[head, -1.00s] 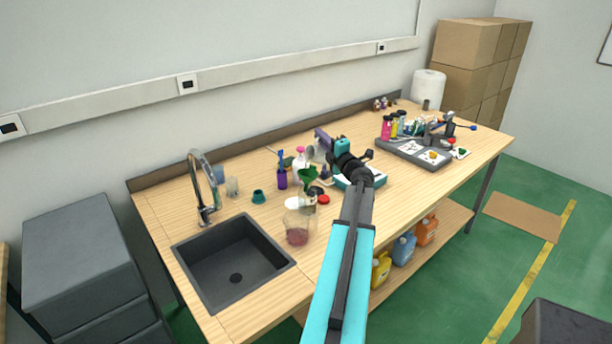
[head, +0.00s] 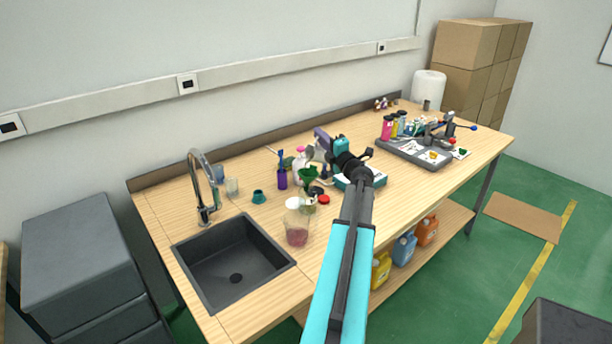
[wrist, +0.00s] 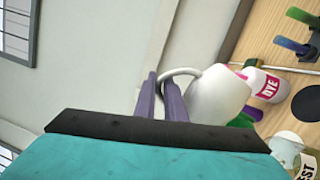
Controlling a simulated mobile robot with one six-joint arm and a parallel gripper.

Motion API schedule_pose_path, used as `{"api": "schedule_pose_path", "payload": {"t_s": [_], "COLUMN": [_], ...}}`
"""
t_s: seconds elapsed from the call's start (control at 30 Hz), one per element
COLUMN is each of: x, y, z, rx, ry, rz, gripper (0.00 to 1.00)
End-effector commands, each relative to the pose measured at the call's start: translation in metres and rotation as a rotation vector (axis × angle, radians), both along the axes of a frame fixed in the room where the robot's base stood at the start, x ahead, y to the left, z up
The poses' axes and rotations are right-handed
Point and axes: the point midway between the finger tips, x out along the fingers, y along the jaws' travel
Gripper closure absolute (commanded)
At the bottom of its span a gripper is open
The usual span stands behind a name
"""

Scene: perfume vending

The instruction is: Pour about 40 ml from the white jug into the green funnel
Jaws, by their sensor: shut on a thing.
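In the wrist view the white jug (wrist: 215,95) hangs by its thin loop handle between the two purple fingers of my gripper (wrist: 160,88). My gripper is shut on the handle. The jug's body covers part of the green funnel (wrist: 246,115), so I cannot tell if they touch. No liquid stream shows. In the head view my gripper (head: 323,139) is above and behind the funnel (head: 308,174), which sits over a small clear vessel. The jug is small and partly hidden there, and its tilt is unclear.
A white DYE bottle (wrist: 266,85) with a pink cap stands close beside the jug. A purple cup (head: 282,179), a large clear container with dark red contents (head: 297,236) and a red lid (head: 324,199) are near. The sink (head: 232,262) is at front left.

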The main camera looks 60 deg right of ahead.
Motion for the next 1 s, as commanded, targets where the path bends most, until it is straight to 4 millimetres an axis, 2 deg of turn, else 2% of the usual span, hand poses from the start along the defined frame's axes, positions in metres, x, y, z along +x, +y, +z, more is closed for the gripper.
{"api": "schedule_pose_path", "payload": {"t_s": [1.0], "x": [-0.0017], "y": [-0.0026], "z": [-0.0001], "rx": [-0.048], "ry": [0.022], "rz": [-0.001], "gripper": [1.0]}}
